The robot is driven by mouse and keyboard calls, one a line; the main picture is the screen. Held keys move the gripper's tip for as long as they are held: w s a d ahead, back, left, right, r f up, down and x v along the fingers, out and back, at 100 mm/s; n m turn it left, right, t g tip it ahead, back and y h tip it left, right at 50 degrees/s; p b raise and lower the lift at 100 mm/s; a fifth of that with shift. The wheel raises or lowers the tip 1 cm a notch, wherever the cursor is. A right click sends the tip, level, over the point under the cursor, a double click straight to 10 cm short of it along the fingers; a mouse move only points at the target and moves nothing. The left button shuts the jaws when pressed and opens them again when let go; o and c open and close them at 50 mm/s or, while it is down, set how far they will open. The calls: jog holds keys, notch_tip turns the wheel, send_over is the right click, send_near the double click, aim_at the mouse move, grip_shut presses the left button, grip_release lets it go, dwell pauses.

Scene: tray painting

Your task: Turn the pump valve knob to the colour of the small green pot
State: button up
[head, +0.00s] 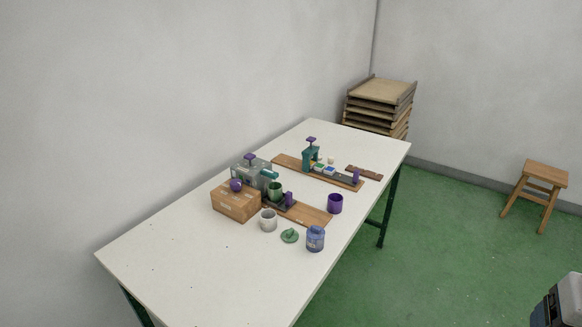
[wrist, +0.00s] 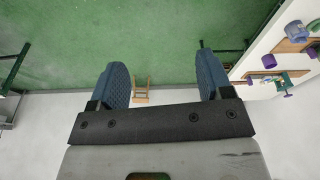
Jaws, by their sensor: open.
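A grey pump-like unit (head: 250,173) with a purple top stands behind the cardboard box. A teal unit (head: 311,156) with a purple top stands on the farther board. I cannot tell which part is the valve knob or what colour it points to. My gripper (wrist: 163,82) is open and empty in the wrist view, above the floor and away from the table.
A white cup (head: 268,220), green lid (head: 289,236), blue jar (head: 315,239) and purple cup (head: 335,203) stand near the table's front edge. The table's (head: 185,262) near left is clear. A wooden stool (head: 541,190) stands on the floor.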

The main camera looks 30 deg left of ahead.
jog(key=w+a+r+n, duration=0.3)
jog(key=w+a+n, duration=0.1)
jog(key=w+a, duration=0.4)
jog(key=w+a+r+n, duration=0.2)
jog(key=w+a+n, duration=0.3)
jog(key=w, duration=0.4)
jog(key=w+a+f+n+g, duration=0.1)
jog(key=w+a+n, duration=0.2)
jog(key=w+a, duration=0.55)
jog(key=w+a+f+n+g, duration=0.1)
jog(key=w+a+n, duration=0.3)
jog(key=a, duration=1)
jog(key=n, duration=1.4)
send_over(235, 182)
jog(key=d, duration=0.1)
jog(key=shift+g, duration=0.3)
jog(key=f, duration=1.8)
jog(key=shift+w+f, duration=0.1)
jog(key=shift+w, duration=0.25)
jog(key=shift+s+a+f, duration=0.25)
jog(key=shift+a, duration=0.25)
